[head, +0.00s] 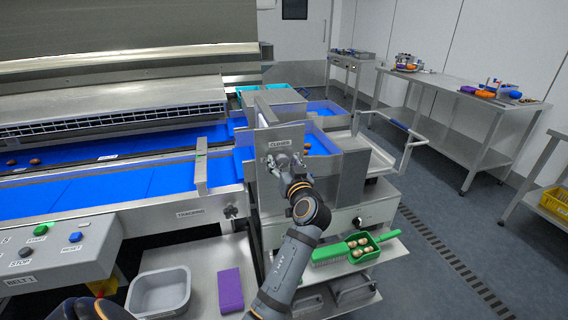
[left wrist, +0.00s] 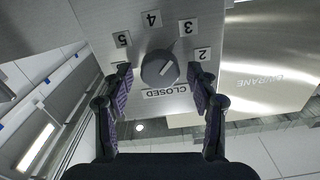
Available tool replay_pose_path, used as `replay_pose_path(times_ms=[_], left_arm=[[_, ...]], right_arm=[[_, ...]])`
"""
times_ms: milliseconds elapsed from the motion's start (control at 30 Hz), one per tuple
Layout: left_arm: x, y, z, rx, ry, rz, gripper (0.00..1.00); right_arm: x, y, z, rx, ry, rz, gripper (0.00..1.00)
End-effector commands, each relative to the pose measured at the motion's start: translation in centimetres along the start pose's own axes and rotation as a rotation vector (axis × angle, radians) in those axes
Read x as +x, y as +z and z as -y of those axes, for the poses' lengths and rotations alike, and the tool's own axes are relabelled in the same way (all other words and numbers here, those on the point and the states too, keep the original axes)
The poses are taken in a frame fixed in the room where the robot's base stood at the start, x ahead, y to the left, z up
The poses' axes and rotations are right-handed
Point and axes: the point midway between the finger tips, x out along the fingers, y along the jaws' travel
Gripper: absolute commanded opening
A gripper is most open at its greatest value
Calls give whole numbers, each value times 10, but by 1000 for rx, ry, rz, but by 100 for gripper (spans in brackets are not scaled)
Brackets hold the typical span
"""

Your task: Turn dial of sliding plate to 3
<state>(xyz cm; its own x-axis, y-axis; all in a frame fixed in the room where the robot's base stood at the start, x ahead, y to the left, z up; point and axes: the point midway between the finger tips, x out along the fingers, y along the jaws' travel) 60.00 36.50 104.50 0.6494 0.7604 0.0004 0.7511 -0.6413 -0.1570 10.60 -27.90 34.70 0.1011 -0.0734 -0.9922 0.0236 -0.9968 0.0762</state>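The dial (left wrist: 160,69) is a round dark grey knob on a metal plate (left wrist: 95,18). Labels 5, 4, 3, 2 and CLOSED ring it in the left wrist view. A thin mark at its upper right edge seems to point between 4 and 3, nearer 3; I cannot be sure. My left gripper (left wrist: 160,75) is open, one finger on each side of the dial with a gap to both. In the head view my left gripper (head: 283,164) is at the upright plate (head: 285,136) and hides the dial there.
Blue conveyor belts (head: 120,183) run left of the plate. A green scoop (head: 358,246) with dates lies on the lower shelf at right. A grey tub (head: 160,291) and a purple block (head: 231,290) are below.

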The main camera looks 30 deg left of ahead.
Motion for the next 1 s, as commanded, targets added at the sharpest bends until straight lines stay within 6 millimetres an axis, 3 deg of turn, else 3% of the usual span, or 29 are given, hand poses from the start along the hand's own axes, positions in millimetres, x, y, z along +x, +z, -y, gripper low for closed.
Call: replay_pose_path(times_ms=[300, 700, 1000], left_arm=[[0, -4, 1, -3, 0, -1, 60], [0, -82, 13, -5, 0, -3, 60], [0, -99, 16, 0, 0, 0, 60]], right_arm=[[0, -1, -3, -1, 4, -1, 0], [0, 0, -1, 0, 1, 0, 0], [0, 0, 0, 0, 0, 1, 0]])
